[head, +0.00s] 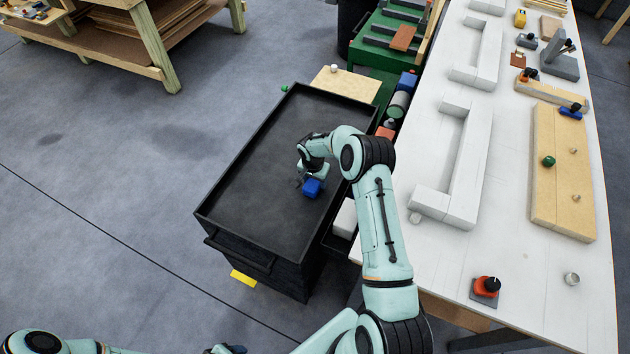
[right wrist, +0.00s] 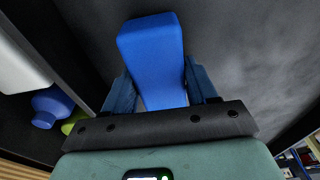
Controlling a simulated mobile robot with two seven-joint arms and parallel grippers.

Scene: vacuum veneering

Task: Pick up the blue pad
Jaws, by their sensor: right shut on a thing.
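The blue pad (head: 312,187) is a small block over the black tray top of a cart (head: 232,221). My right gripper (head: 308,181) is shut on it. In the right wrist view, the blue pad (right wrist: 155,62) stands out between the two dark blue fingers of the gripper (right wrist: 163,92). I cannot tell whether the pad still touches the tray. At the bottom edge of the head view, only a cut-off bit of what looks like my left gripper (head: 232,349) shows, and its jaws cannot be made out.
The cart tray has a raised rim and is otherwise bare. A long white table (head: 520,245) stands to the right, with white forms (head: 467,165) and a wooden board (head: 560,170). A green bench (head: 372,55) is behind the cart. Grey floor is open to the left.

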